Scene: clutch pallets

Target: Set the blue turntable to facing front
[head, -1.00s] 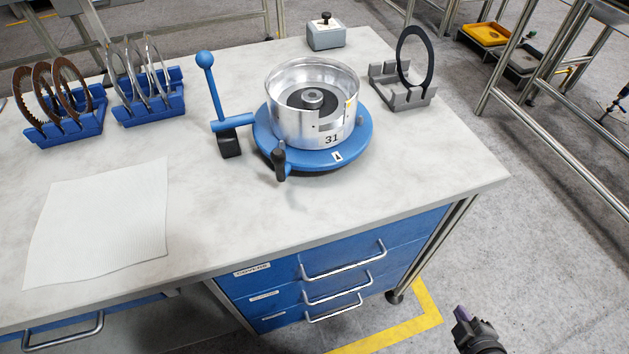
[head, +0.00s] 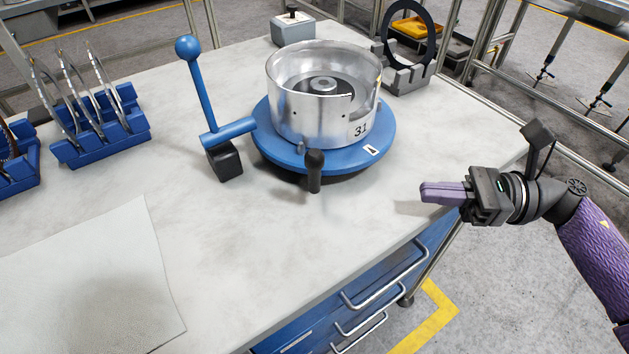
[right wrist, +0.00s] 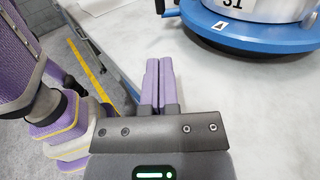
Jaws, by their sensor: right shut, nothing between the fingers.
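The blue turntable (head: 275,151) stands on the workbench with a silver drum marked 31 (head: 318,105) on top. A white label with a black arrow mark (head: 372,150) is on its rim, toward the front right in the head view. A black handle (head: 314,172) stands upright at its front edge. A blue lever with a ball top (head: 202,95) stands beside it on the left. The turntable rim also shows at the top right of the right wrist view (right wrist: 240,38). My right gripper (head: 426,193) is shut and empty, to the right of the turntable and apart from it. My left gripper is out of view.
Blue racks with metal rings (head: 103,142) stand at the left. A grey stand (head: 406,77) holding a black ring and a small grey box (head: 293,28) are behind the turntable. A white sheet (head: 95,280) lies front left. The bench between gripper and handle is clear.

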